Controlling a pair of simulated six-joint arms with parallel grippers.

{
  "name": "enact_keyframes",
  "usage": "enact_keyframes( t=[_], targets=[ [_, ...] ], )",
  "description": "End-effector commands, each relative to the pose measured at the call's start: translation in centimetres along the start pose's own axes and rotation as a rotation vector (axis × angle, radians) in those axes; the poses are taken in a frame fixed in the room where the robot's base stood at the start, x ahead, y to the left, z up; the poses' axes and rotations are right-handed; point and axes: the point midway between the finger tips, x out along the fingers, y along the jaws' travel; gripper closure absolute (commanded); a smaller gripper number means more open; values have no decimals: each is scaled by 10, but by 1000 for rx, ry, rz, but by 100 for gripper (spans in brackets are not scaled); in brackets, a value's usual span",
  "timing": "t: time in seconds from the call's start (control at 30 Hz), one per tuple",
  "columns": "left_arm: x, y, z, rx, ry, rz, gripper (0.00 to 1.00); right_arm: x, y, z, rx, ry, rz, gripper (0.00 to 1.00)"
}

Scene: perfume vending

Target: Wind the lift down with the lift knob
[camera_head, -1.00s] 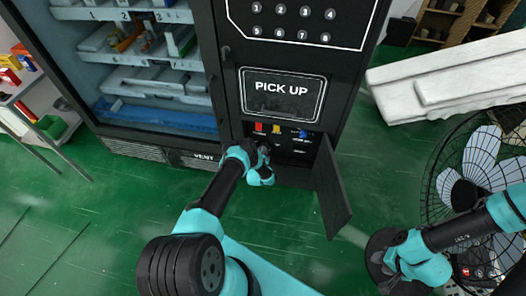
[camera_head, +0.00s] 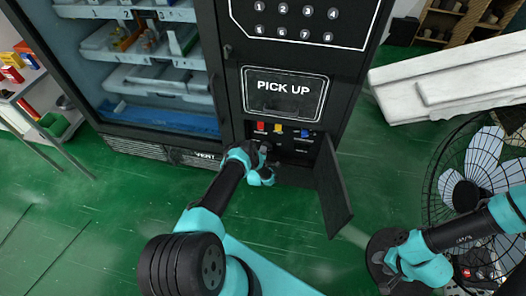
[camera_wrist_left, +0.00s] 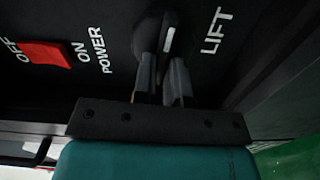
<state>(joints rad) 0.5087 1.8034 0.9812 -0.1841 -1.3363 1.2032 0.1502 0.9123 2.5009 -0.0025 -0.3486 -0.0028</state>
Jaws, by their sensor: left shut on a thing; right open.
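The vending machine's lower service compartment (camera_head: 292,143) stands open below the PICK UP hatch. In the left wrist view, the dark lift knob (camera_wrist_left: 150,38) is beside the white LIFT label (camera_wrist_left: 214,31), with a pale mark next to it. My left gripper (camera_head: 267,150) reaches into the compartment. Its two fingers, also in the left wrist view (camera_wrist_left: 162,75), are shut on the lift knob and hide part of it.
The compartment door (camera_head: 332,187) hangs open to the right of my left gripper. A red power switch (camera_wrist_left: 47,53) is left of the knob, beside OFF and ON labels. A fan (camera_head: 480,175) stands at right. Green floor is clear left of my left arm.

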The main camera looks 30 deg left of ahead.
Motion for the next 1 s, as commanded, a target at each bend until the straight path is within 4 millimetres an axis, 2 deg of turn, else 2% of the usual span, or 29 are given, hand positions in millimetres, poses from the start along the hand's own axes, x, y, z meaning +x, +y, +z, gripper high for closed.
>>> enact_keyframes(
  t=[0.5,0.53,0.8,1.0],
  targets=[
    [0,0,2,-30,-3,0,100,0,0,0,0,0,0,57],
    [0,0,2,-30,-3,0,86,0,0,0,0,0,0,57],
    [0,0,1,-30,-1,0,62,0,0,0,0,0,0,57],
    [0,0,0,-30,-1,0,62,0,0,0,0,0,0,57]
  ],
)
